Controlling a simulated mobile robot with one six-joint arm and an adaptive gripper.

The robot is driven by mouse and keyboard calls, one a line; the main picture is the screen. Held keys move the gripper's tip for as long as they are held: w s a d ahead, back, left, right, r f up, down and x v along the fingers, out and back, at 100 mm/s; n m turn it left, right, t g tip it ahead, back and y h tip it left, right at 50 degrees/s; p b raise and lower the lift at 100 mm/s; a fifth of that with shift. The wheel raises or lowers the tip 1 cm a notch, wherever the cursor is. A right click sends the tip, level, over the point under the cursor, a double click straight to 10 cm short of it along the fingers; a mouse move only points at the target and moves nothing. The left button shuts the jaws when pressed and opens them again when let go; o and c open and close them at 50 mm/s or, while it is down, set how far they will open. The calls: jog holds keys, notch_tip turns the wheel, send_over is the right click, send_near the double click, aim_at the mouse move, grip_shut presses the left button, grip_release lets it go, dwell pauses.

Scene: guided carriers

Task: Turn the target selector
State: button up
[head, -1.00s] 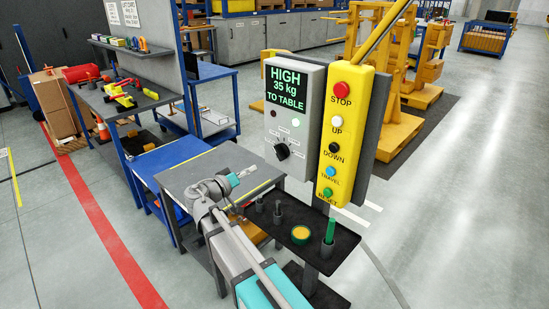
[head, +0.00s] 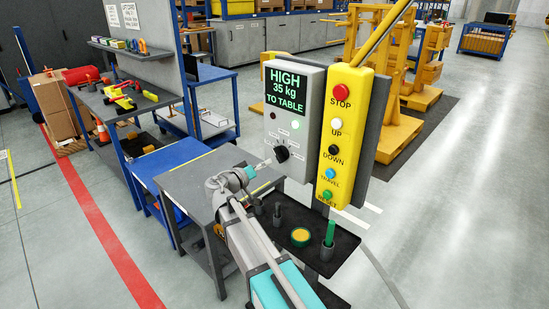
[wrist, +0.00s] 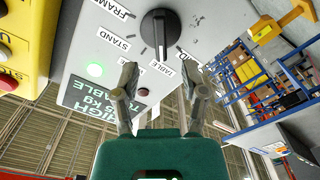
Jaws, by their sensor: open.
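The target selector is a black rotary knob (head: 282,153) low on the grey control box (head: 300,80). In the wrist view the knob (wrist: 158,32) is at top centre, seen upside down, with FRAME, STAND and TABLE labels around it. I cannot tell exactly which label it points at. The box's screen (head: 287,91) reads HIGH, 35 kg, TO TABLE. My gripper (head: 265,164) is just left of the knob in the head view. In the wrist view my gripper (wrist: 159,76) is open, its two fingers apart and empty, short of the knob and not around it.
A yellow button panel (head: 345,130) stands right beside the box. A grey table (head: 195,180) lies to the left. A green lamp (wrist: 95,70) glows on the box.

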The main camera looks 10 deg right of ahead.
aim_at(276, 156)
jog(key=shift+x, duration=3.5)
grip_shut()
jog(key=shift+a, duration=0.25)
jog(key=shift+d, duration=0.1)
